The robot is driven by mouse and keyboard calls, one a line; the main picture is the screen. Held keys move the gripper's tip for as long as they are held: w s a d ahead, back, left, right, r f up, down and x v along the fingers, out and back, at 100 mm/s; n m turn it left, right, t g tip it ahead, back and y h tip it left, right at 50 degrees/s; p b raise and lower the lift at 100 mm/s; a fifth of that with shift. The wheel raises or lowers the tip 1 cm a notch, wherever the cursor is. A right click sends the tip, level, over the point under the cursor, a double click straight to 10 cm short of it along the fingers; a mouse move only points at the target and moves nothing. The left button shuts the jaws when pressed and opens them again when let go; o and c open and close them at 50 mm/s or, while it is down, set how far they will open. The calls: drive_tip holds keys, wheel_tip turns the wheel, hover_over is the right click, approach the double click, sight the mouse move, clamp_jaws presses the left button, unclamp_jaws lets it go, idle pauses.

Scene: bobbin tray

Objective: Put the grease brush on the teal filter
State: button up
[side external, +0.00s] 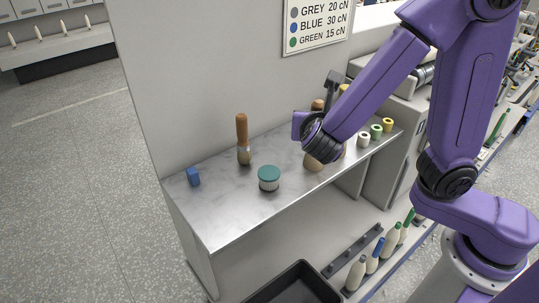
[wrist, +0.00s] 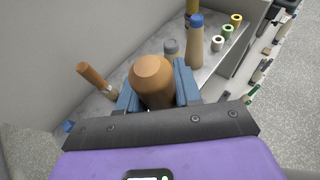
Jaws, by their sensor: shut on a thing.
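The brush with a wooden handle (side external: 242,130) and pale lower end, which looks like the grease brush, stands upright on the shelf left of my gripper. It also shows at the left in the wrist view (wrist: 92,75). The teal filter (side external: 268,174) is a short white cylinder with a teal top, standing between brush and gripper; I cannot make it out in the wrist view. My gripper (wrist: 155,90) is shut on a brown-topped piece (wrist: 152,78), whose tan rounded lower end (side external: 313,163) shows below the hand. I cannot tell whether it touches the shelf.
A blue block (side external: 193,177) lies at the shelf's left end. A blue-topped tan piece (wrist: 195,45) and a grey-topped piece (wrist: 171,48) stand beyond my gripper. Several coloured spools (side external: 376,131) stand farther right. The back wall (side external: 200,80) rises behind the marble shelf (side external: 220,215).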

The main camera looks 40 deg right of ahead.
drive_tip(key=shift+w+a+f, duration=0.5)
drive_tip(key=shift+w+f, duration=1.5)
drive_tip(key=shift+f, duration=0.05)
drive_tip(key=shift+w+a+f, duration=0.45)
drive_tip(key=shift+w+f, duration=1.5)
drive_tip(key=shift+f, duration=0.1)
drive_tip(key=shift+w+a+f, duration=0.5)
drive_tip(key=shift+w+f, duration=1.5)
drive_tip(key=shift+f, duration=0.05)
drive_tip(key=shift+f, duration=0.1)
drive_tip(key=o, duration=1)
drive_tip(key=shift+s+a+r, duration=0.2)
drive_tip(key=shift+a+r, duration=0.05)
drive_tip(key=v, duration=1.1)
drive_tip(key=shift+s+a+r, duration=0.1)
drive_tip(key=shift+s+r, duration=0.05)
